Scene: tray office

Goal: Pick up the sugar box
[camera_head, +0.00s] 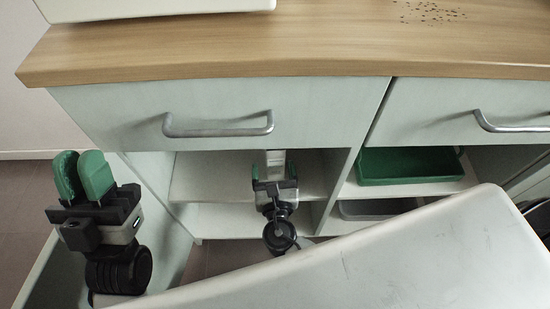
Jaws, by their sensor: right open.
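My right gripper (272,168) reaches into the open shelf space under the left drawer. Its green fingers stand apart, open, on either side of a small pale block (275,157). This block may be the sugar box, but I see too little of it to be sure. I cannot tell whether the fingers touch it. My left gripper (84,176) is at the far left, beside the cabinet, pointing up with nothing in it. Its green fingers overlap in the view, so its opening is unclear.
The wooden counter (300,45) overhangs the drawers, with a white object (150,8) on top. A drawer handle (218,130) sticks out above my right gripper. A divider separates the shelf from a green tray (408,165) and a grey tray (375,209).

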